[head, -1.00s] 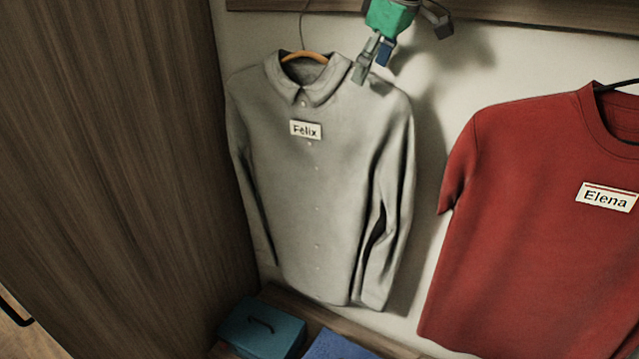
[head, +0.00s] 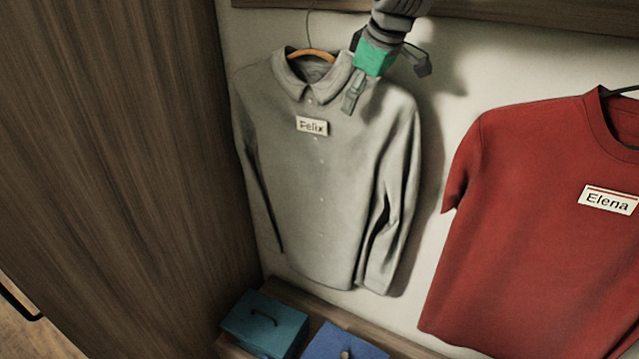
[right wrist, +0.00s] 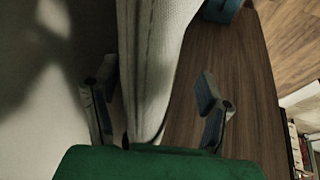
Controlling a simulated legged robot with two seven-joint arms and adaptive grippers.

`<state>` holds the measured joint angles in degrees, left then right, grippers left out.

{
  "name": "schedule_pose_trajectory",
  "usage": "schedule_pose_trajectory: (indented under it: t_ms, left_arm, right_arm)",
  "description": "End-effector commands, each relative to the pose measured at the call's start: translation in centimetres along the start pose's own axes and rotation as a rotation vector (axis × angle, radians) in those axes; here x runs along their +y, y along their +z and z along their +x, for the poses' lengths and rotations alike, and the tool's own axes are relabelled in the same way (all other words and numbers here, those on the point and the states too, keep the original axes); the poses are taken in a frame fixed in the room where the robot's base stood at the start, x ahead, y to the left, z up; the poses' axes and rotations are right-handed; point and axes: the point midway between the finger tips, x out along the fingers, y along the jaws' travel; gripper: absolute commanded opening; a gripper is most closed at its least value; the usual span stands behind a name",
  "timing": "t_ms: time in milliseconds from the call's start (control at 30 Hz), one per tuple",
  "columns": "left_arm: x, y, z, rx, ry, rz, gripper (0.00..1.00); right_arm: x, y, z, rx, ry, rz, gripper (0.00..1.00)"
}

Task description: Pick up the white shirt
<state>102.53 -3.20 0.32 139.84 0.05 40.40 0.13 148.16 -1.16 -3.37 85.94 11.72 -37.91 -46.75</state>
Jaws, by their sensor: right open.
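The white shirt (head: 318,190), greyish in this light, hangs on an orange hanger (head: 311,54) against the wall, with a name tag (head: 312,126) reading "Felix". My right gripper (head: 352,98) is at the shirt's right shoulder, beside the collar, in the head view. In the right wrist view the shirt's edge (right wrist: 160,60) runs between the two spread fingers of my right gripper (right wrist: 155,100). The fingers stand apart on either side of the cloth. One finger is largely hidden in the head view. My left gripper is not in view.
A red shirt (head: 545,210) tagged "Elena" hangs to the right. A dark wooden panel (head: 110,150) stands close on the left. A teal box (head: 265,322) and a blue box (head: 340,345) sit below the shirt. A wooden rail (head: 540,28) runs along the top.

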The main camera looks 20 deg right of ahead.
Motion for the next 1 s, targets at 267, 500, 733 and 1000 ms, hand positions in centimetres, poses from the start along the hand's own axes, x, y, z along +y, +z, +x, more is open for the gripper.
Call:
schedule_pose_trajectory:
  t_ms: [267,500,733,1000]
  left_arm:
    - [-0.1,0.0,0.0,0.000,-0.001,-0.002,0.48]
    - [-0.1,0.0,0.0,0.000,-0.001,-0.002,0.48]
    - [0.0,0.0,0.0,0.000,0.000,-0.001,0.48]
    - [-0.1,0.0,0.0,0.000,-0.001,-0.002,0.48]
  right_arm:
    - [0.2,0.1,0.2,0.001,-0.002,-0.002,0.23]
    - [1.1,0.8,0.2,0.009,-0.005,0.003,0.00]
    - [0.8,0.6,0.1,0.002,-0.006,0.004,0.00]
    - [0.7,-0.2,-1.1,-0.001,-0.004,0.001,0.00]
